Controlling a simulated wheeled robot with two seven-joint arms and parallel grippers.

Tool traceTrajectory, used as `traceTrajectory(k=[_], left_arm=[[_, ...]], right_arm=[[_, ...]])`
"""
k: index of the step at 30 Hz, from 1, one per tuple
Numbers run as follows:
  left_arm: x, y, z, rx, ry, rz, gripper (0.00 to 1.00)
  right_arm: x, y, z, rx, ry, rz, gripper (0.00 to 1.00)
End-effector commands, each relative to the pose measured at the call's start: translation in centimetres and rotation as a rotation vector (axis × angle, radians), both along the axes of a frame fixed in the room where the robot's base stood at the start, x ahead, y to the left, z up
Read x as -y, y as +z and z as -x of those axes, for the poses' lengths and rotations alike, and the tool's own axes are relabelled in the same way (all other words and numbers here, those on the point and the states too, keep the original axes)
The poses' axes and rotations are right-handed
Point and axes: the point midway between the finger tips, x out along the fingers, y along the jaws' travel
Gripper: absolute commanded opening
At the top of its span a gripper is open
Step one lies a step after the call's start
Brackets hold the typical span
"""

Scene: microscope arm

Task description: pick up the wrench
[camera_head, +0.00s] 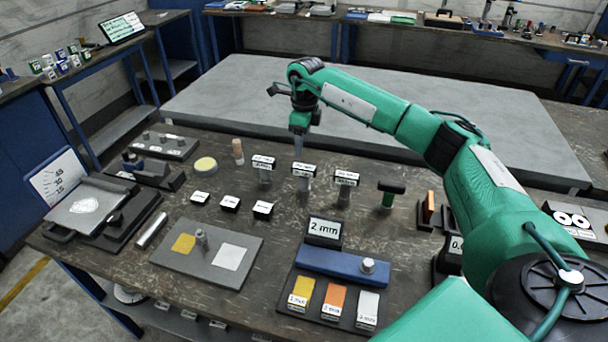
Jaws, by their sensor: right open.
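I cannot make out for sure which thing is the wrench. A T-shaped tool with a dark top and green shaft (389,190) stands upright right of the table's middle; I cannot tell whether it is the wrench. My right arm reaches in from the right over the table. My right gripper (299,148) points down at the back middle, just behind the labelled stands (302,172). Its fingers are small and hard to see; it is open, and I see nothing held. My left gripper is out of view.
A grey plate (170,255) with yellow and white squares lies front left. A blue block (342,266) and several coloured blocks are front middle. A metal cylinder (151,230) and a black device (105,215) are at the left. A clear grey platform (230,103) lies behind.

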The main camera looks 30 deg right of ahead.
Motion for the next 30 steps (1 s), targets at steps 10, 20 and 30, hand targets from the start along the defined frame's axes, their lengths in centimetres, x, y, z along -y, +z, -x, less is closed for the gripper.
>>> traceTrajectory(k=[10,20,30], left_arm=[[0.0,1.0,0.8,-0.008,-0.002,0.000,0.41],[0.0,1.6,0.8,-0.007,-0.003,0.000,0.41],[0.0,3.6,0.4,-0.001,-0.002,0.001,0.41]], right_arm=[[1.5,-4.1,0.3,-0.027,-0.016,0.042,0.56],[1.4,-8.0,0.2,-0.022,-0.015,0.040,0.56],[0.9,-12.2,-0.5,-0.024,-0.015,0.040,0.56]])
